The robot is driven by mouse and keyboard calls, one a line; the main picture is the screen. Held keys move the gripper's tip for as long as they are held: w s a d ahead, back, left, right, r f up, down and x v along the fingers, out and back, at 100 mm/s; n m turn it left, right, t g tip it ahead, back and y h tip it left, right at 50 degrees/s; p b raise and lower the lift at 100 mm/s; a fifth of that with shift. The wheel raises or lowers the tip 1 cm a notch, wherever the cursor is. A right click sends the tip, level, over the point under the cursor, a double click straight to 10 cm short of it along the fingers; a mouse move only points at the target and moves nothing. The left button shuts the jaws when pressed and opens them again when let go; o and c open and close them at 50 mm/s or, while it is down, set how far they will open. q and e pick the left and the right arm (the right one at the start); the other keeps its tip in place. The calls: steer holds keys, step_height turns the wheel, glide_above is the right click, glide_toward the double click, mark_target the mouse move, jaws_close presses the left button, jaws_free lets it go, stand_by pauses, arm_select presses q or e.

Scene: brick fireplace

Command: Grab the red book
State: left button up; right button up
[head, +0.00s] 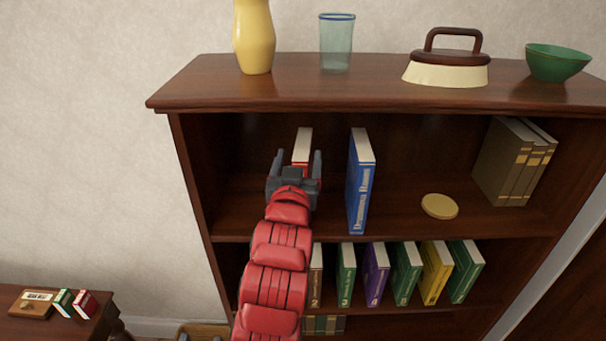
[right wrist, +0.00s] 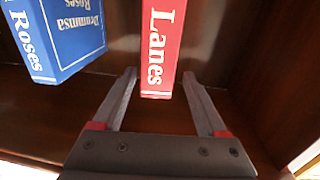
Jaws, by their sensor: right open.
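The red book (head: 301,161) stands upright on the upper shelf of the dark wooden bookcase, its pale page top showing. My right gripper (head: 298,157) is in front of it and hides its lower part. In the right wrist view the red spine, lettered "Lanes" (right wrist: 160,45), lies between the two open fingers of my right gripper (right wrist: 159,75). A gap shows on each side of the spine, so the fingers do not appear to touch it. My left gripper is not in view.
A blue book (head: 360,185) stands close by on the right. Further right are a round yellow disc (head: 440,206) and several brown books (head: 512,165). The shelf board above (head: 300,90) holds a vase, glass, iron and bowl. More books fill the lower shelf.

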mark_target(303, 142)
steer(key=shift+w+d+r+p, duration=0.2)
steer(key=shift+w+p, duration=0.15)
steer(key=shift+w, duration=0.2)
steer(key=w+p, duration=0.1)
steer(key=w, duration=0.1)
steer(key=w+p, duration=0.1)
steer(key=w, duration=0.1)
steer(key=shift+d+p, duration=0.25)
steer(key=shift+p, duration=0.1)
steer(key=shift+w, duration=0.25)
jaws_close()
stand_by(0.5)
